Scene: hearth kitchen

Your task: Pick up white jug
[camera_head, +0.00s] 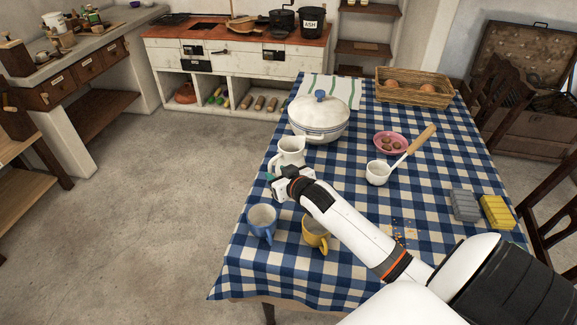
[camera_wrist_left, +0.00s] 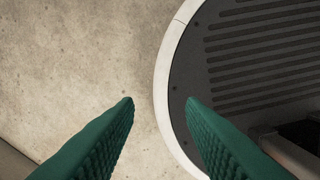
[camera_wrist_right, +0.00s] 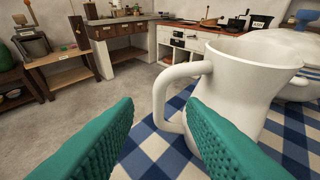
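The white jug (camera_head: 291,151) stands upright on the blue checked tablecloth, in front of the white pot. My right gripper (camera_head: 272,180) is just in front of it, low over the table's left edge. In the right wrist view, the jug (camera_wrist_right: 246,85) is large, with its handle to the left. The fingers of my right gripper (camera_wrist_right: 160,125) are spread, and the handle's lower part shows between them, beyond the tips. Whether they touch it cannot be told. My left gripper (camera_wrist_left: 161,110) is open and empty in the left wrist view; it is not in the head view.
A blue mug (camera_head: 262,221) and a yellow mug (camera_head: 315,234) stand close to my right gripper. The lidded pot (camera_head: 319,120) is right behind the jug. A ladle (camera_head: 378,173) and pink plate (camera_head: 390,143) lie to the right. Open floor (camera_head: 180,200) is left of the table.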

